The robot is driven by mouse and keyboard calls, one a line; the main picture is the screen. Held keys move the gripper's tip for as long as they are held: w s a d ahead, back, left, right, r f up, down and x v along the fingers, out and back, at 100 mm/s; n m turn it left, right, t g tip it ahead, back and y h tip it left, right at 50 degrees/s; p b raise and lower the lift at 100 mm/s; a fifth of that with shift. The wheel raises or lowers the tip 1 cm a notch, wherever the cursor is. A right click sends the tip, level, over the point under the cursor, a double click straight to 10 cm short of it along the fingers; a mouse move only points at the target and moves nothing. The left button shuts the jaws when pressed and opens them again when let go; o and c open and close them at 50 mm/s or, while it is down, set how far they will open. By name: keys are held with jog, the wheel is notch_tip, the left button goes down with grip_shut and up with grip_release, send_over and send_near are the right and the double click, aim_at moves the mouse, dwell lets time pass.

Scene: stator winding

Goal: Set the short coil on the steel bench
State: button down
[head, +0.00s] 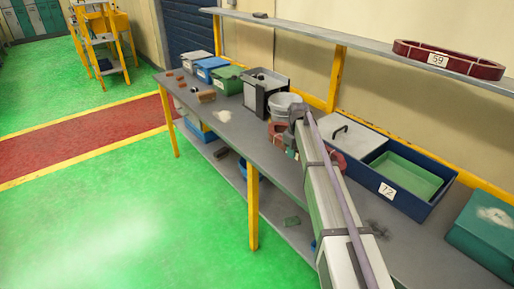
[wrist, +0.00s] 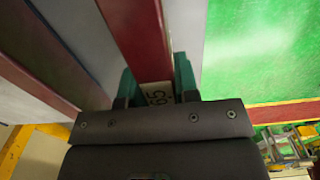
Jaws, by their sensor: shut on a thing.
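My gripper (head: 291,154) is over the middle of the grey steel bench (head: 233,137), mostly behind my arm in the head view. In the wrist view its teal fingers (wrist: 157,78) are shut on one side of a dark red coil (wrist: 133,28) with a pale number label. The label is turned and only partly readable. The coil's other side (wrist: 45,68) runs at the left of the wrist view. In the head view, red parts of the coil (head: 337,161) show beside my arm. I cannot tell whether the coil touches the bench top.
A longer red coil labelled 59 (head: 450,60) lies on the upper shelf (head: 300,27). A blue tray labelled 72 (head: 412,205) and a teal box (head: 485,225) are at the right.

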aim_at(292, 175)
notch_tip(292, 175, down, 10)
jog(key=b, duration=1)
jog(key=shift+f, duration=0.2)
jog(key=shift+r, duration=0.25)
jog(key=shift+f, duration=0.15)
jog(key=c, duration=0.9)
grip_release()
jog(key=shift+o, duration=0.2)
notch_tip(292, 175, up, 13)
jog(key=p, duration=1.2)
jog(key=shift+s+f, duration=0.1)
jog(key=shift+f, duration=0.1)
jog(key=s+m, duration=0.7)
jog(key=s, duration=2.9)
jog(key=shift+s+f, duration=0.15)
jog(key=shift+s, duration=0.25)
